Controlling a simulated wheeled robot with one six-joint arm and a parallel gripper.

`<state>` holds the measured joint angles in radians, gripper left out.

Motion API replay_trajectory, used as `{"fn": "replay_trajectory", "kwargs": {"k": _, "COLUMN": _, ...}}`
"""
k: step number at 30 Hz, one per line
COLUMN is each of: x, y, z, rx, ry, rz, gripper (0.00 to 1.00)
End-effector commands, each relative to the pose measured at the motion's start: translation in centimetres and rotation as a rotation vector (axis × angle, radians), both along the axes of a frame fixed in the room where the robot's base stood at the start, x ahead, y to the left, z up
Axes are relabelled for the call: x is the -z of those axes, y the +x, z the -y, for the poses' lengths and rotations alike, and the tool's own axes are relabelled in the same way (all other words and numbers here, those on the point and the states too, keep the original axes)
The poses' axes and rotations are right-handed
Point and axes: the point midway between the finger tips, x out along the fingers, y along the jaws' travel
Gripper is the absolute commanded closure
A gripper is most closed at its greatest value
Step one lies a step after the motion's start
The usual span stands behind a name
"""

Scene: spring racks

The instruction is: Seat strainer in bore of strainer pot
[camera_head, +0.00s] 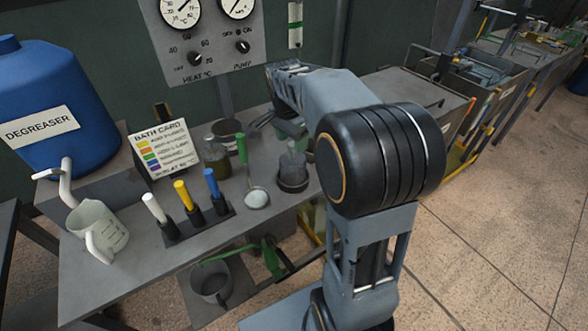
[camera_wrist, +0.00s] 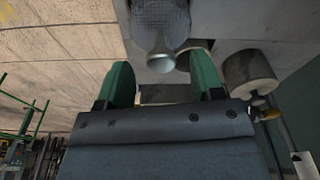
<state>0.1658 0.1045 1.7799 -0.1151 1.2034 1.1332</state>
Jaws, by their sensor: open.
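The strainer, a grey mesh cup (camera_head: 292,162), stands upright in the dark round strainer pot (camera_head: 293,184) on the bench in the head view. How deep it sits in the bore I cannot tell. In the wrist view a mesh body with a paler round end (camera_wrist: 160,62), which looks like the strainer, shows at top centre beyond the fingertips. My gripper (camera_wrist: 162,80) is open, its two green fingers apart with nothing held between them. In the head view my gripper (camera_head: 291,130) is just above and behind the strainer, partly hidden by my arm.
A green-handled ladle (camera_head: 256,197) lies left of the pot. A rack of coloured-handled tools (camera_head: 190,222), a measuring jug (camera_head: 96,228), a bath card (camera_head: 160,147) and a blue degreaser drum (camera_head: 50,105) are farther left. A jar (camera_head: 216,160) stands behind the ladle.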

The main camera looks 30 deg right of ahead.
Motion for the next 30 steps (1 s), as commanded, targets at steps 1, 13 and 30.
{"fn": "replay_trajectory", "kwargs": {"k": 1, "x": 0.8, "y": 0.0, "z": 0.1, "rx": 0.0, "ry": 0.001, "rz": -0.003, "gripper": 0.39}}
{"fn": "replay_trajectory", "kwargs": {"k": 13, "x": 3.9, "y": 0.2, "z": 0.4, "rx": 0.0, "ry": 0.0, "rz": 0.0, "gripper": 0.39}}
{"fn": "replay_trajectory", "kwargs": {"k": 30, "x": 3.9, "y": 0.2, "z": 0.4, "rx": 0.0, "ry": 0.0, "rz": 0.0, "gripper": 0.79}}
